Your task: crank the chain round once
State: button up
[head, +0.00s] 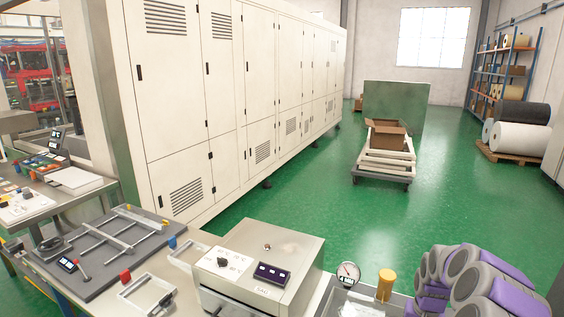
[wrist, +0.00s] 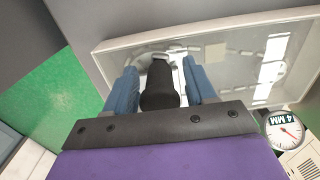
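In the wrist view, my gripper (wrist: 160,72) has two blue fingers, one on each side of a black handle (wrist: 160,88). Narrow gaps show between the handle and both fingers, so it looks open around the handle and not clamped. A pale grey fitting (wrist: 164,52) shows at the handle's far end and looks like part of the crank. A shallow glass-topped case (wrist: 225,48) lies beyond the fingertips. In the head view, my purple and grey arm fills the bottom right, and my gripper is not seen there.
A round dial gauge (wrist: 283,130) marked 4 MM is right of my gripper; a gauge (head: 347,273) also shows in the head view beside a yellow cylinder (head: 386,284). A cream machine box (head: 285,245) stands on the bench to the left. Green floor (head: 300,200) lies open beyond.

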jog(key=shift+o, duration=0.5)
jog(key=shift+r+p, duration=1.3)
jog(key=shift+r, duration=1.7)
jog(key=shift+o, duration=0.2)
jog(key=o, duration=0.5)
